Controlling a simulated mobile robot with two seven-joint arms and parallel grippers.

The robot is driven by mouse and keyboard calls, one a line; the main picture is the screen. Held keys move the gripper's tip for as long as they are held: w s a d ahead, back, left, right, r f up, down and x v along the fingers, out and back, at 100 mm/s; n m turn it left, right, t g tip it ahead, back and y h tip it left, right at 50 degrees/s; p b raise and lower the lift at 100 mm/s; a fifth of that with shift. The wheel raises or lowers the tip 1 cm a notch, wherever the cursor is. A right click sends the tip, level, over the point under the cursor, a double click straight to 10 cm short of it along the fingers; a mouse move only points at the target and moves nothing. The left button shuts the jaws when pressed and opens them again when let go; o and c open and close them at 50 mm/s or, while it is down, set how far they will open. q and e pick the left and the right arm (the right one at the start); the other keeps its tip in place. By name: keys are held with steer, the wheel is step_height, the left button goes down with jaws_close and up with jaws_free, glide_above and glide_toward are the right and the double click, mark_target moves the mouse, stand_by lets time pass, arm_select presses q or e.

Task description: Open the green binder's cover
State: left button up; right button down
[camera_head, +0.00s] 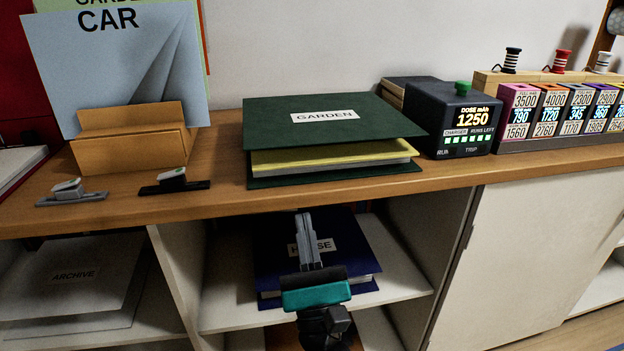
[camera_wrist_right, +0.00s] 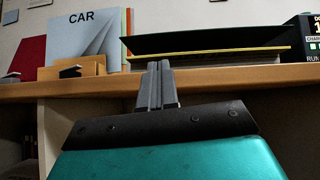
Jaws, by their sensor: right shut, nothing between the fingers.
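The green binder (camera_head: 290,113), labelled GARDEN, lies flat on the wooden counter. Its cover is tilted up a little at the front, with a gap over a yellow sheet (camera_head: 330,157) and the pages inside. It also shows edge-on in the right wrist view (camera_wrist_right: 215,38). My right gripper (camera_head: 305,217) is shut and empty, its fingers pointing up, in front of the counter and below the binder's front edge. It does not touch the binder. In the right wrist view its fingers (camera_wrist_right: 157,68) are pressed together. My left gripper is not in view.
A dark charger box (camera_head: 458,118) stands right of the binder, with several coloured packs beyond it. A blue HOUSE binder (camera_head: 350,250) lies on the shelf below, behind my right gripper.

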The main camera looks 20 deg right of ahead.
steer(key=m, duration=0.2)
glide_toward(298, 143)
steer(key=shift+h, duration=0.4)
steer(key=x, duration=0.4)
steer(key=shift+w+r, duration=0.1)
steer(key=shift+w, duration=0.45)
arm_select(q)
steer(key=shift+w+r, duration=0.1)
arm_select(e)
steer(key=shift+w+d+r, duration=0.1)
steer(key=shift+w+r, duration=0.25)
steer(key=shift+w, duration=0.05)
arm_select(q)
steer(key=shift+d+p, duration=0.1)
steer(key=shift+p, duration=0.2)
